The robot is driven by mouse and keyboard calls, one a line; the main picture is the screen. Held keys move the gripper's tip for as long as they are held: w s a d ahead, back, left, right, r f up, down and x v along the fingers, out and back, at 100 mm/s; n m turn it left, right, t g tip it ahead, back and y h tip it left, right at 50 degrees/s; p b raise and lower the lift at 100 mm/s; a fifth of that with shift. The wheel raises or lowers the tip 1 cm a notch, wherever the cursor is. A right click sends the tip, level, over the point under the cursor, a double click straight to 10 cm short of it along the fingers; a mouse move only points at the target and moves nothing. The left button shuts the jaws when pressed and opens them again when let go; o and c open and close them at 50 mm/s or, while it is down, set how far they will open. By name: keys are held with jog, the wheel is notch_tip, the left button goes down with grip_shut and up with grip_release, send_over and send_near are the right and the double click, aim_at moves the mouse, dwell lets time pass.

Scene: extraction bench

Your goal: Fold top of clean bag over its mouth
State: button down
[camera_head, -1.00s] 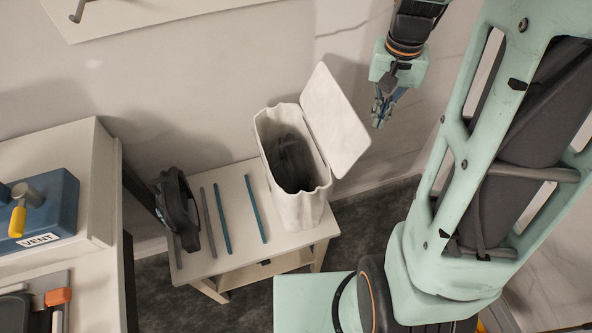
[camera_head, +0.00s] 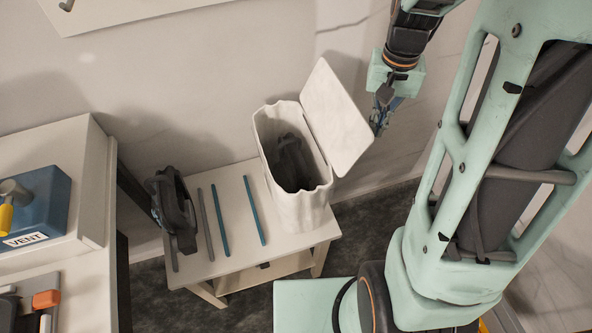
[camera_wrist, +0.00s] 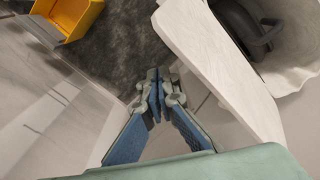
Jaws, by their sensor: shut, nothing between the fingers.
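The clean bag (camera_head: 297,209) is a white, open-mouthed bag standing upright on a small table, with a dark grey object inside it. A flat white flap (camera_head: 336,118) stands up from the right side of its mouth, tilted to the right; it also shows in the wrist view (camera_wrist: 222,65). My gripper (camera_head: 380,128) is just right of the flap's outer edge. In the wrist view my gripper (camera_wrist: 158,80) is shut with nothing in it, and its fingertips are apart from the flap. The wrist view also shows part of the bag's open mouth (camera_wrist: 290,78).
The small table (camera_head: 244,242) also bears two blue strips (camera_head: 255,210), a grey strip (camera_head: 206,224) and a dark clamp-like thing (camera_head: 174,208). A bench with a blue VENT box (camera_head: 38,212) stands at left. A yellow bin (camera_wrist: 75,15) is on the floor.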

jog(key=s+a, duration=0.2)
jog(key=a, duration=0.6)
jog(key=s+a, duration=0.3)
jog(key=a, duration=0.6)
jog(key=shift+p, duration=0.45)
notch_tip(320, 180, up, 7)
jog(key=p, duration=0.5)
dwell(0.6)
